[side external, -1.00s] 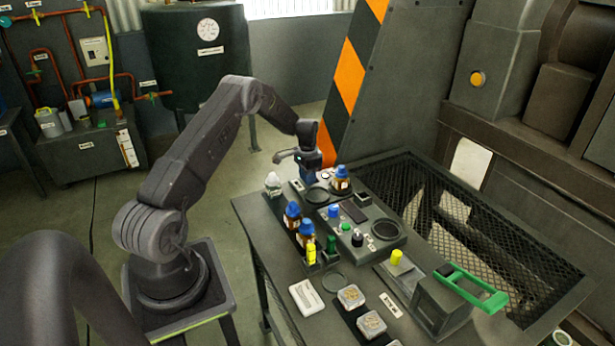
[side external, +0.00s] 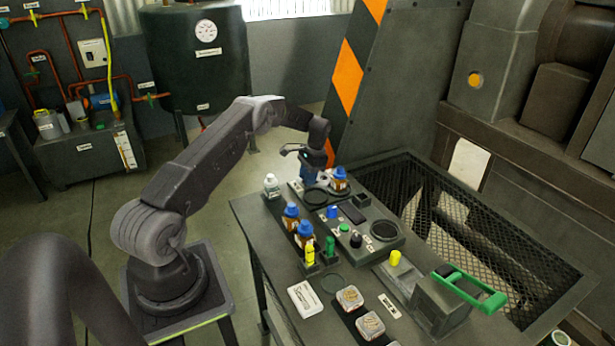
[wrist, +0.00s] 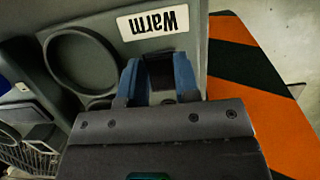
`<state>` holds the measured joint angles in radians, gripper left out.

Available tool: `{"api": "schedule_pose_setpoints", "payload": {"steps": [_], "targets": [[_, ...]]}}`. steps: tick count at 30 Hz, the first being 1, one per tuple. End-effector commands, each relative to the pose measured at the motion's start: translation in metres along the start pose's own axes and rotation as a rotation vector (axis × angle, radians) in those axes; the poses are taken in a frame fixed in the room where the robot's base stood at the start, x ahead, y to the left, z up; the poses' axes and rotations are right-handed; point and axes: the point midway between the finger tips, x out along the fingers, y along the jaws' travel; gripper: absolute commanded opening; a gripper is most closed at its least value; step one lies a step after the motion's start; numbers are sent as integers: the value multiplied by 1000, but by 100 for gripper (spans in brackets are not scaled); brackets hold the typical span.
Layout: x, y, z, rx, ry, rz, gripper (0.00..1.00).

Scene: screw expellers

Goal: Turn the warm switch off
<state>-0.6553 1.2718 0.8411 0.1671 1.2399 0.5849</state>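The white "Warm" label (wrist: 153,22) reads upside down at the top of the wrist view, on a grey panel. My gripper (wrist: 157,70) is just below the label there, its two blue fingers apart. A small dark part (wrist: 159,68), possibly the warm switch, shows between the fingers; its position cannot be told, nor whether the fingers touch it. In the side view my gripper (side external: 314,180) points down at the far left end of the panel (side external: 373,212), beside a brown bottle with a blue cap (side external: 340,180). The gripper hides the switch there.
A round recess (wrist: 80,60) lies left of the fingers. A white-capped bottle (side external: 271,187) stands left of my gripper, and brown bottles (side external: 291,216) stand nearer the camera. An orange-and-black striped post (side external: 347,80) rises behind.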

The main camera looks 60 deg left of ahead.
Motion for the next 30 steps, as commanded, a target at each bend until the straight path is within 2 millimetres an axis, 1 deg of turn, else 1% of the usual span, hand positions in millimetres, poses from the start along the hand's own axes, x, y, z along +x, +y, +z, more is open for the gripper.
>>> {"api": "schedule_pose_setpoints", "payload": {"steps": [1,6,13,17,20,30], "targets": [[0,0,0,0,0,0,34],[0,0,0,0,0,1,50],[0,0,0,0,1,1,51],[-8,0,0,-1,3,0,51],[-22,0,-1,-1,4,-1,51],[-97,0,-1,0,4,-2,51]]}}
